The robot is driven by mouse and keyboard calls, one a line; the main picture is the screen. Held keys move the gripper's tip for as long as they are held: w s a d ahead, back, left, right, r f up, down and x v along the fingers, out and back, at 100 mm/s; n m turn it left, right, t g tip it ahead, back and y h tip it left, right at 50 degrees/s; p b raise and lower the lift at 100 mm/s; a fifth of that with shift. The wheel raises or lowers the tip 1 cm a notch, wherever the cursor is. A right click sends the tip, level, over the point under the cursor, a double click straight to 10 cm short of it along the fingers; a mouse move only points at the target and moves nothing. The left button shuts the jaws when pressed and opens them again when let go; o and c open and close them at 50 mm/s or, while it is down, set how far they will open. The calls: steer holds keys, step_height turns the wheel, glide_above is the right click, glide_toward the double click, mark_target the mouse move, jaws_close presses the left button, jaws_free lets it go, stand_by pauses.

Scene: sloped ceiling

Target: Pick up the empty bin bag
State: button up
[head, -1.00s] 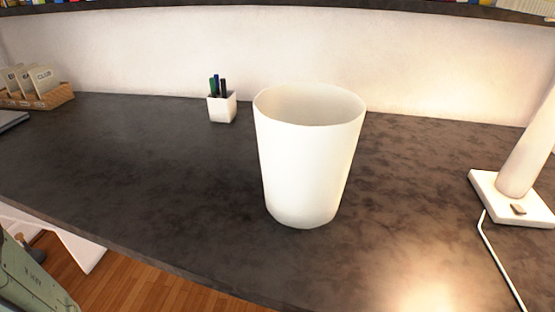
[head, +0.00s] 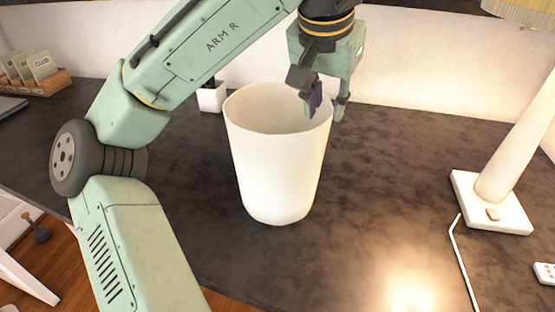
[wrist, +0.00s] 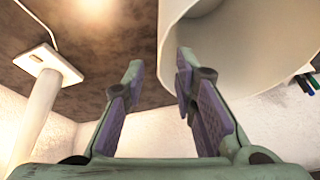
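A white, tapered, open-topped bin (head: 277,172) stands upright on the dark desk. No separate bag shows in the visible part of its inside; its bottom is hidden. My gripper (head: 326,107) is at the bin's right rear rim, pointing down. It is open, with one finger over the bin's opening and the other outside the rim. In the wrist view the bin (wrist: 240,85) fills the upper right, and its rim edge lies between the spread fingers of my gripper (wrist: 158,70). I cannot tell whether a finger touches the wall.
A white pen cup (head: 211,97) stands behind the bin, partly hidden by my arm. A lamp (head: 492,200) with a cord stands at the right. A card tray (head: 40,82) is at the far left. The dark desk (head: 385,170) between bin and lamp is clear.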

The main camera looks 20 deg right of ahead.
mark_target(321, 139)
steer(key=shift+a+p+x, duration=0.15)
steer(key=shift+p+x, duration=0.2)
steer(key=shift+x, duration=1.45)
steer(key=shift+a+p+x, duration=0.1)
steer(key=shift+p+x, duration=0.2)
steer(key=shift+x, duration=1.45)
steer(key=shift+w, duration=0.15)
steer(key=shift+c, duration=0.2)
jaws_close()
